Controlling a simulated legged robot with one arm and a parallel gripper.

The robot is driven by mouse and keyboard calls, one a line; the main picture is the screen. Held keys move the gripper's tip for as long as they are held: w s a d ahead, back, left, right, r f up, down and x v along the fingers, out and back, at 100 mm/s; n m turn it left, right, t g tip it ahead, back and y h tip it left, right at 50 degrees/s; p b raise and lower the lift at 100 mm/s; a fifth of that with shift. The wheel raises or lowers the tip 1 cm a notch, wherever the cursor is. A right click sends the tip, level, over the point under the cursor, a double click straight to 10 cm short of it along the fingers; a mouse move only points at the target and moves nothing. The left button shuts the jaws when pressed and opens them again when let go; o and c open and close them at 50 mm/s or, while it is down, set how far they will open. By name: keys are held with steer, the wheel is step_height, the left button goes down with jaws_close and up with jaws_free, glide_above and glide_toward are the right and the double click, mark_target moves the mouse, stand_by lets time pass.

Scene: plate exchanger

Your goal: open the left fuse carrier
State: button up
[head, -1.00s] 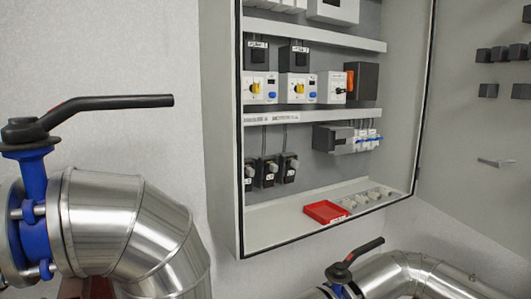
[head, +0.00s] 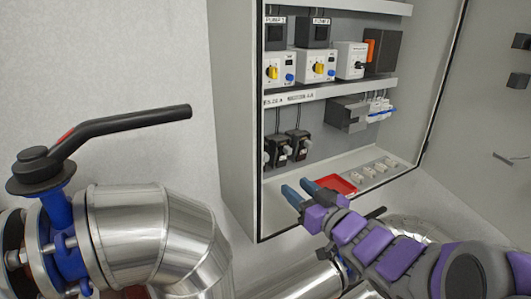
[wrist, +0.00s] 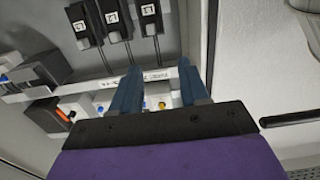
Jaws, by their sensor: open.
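Three black labelled units with grey parts, which look like the fuse carriers, sit low in the cabinet, with cables running up to the label rail. The left carrier (head: 266,158) is partly hidden by the cabinet's left wall in the head view. The upside-down wrist view shows it as the rightmost unit (wrist: 148,14). The middle carrier (head: 279,150) and right carrier (head: 299,146) stand beside it. My gripper (head: 299,188) is open and empty, its blue fingers apart, in front of and below the carriers. Its fingers also show in the wrist view (wrist: 158,68).
A dark grey block (head: 345,114) with white-blue modules is at right. The cabinet's left wall (head: 233,110) stands close to the carriers. Steel pipes with a black-handled valve (head: 40,165) are outside.

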glide_toward(267, 155)
steer(key=x, duration=0.4)
steer(key=a+x, duration=0.1)
steer(key=x, duration=0.1)
steer(key=shift+a+f, duration=0.1)
steer(key=shift+a, duration=0.05)
steer(key=shift+w+d+p, duration=0.3)
steer(key=shift+w+d, duration=0.45)
steer(key=shift+w, duration=0.25)
steer(key=shift+s+a, duration=0.1)
steer(key=shift+a, duration=0.85)
steer(key=shift+a+f, duration=0.1)
steer(key=shift+a, duration=0.45)
steer(key=shift+c, duration=1.3)
steer(key=shift+d, duration=0.8)
steer(key=c, duration=0.4)
jaws_close()
steer(key=shift+a, duration=0.1)
steer(key=shift+r, duration=0.2)
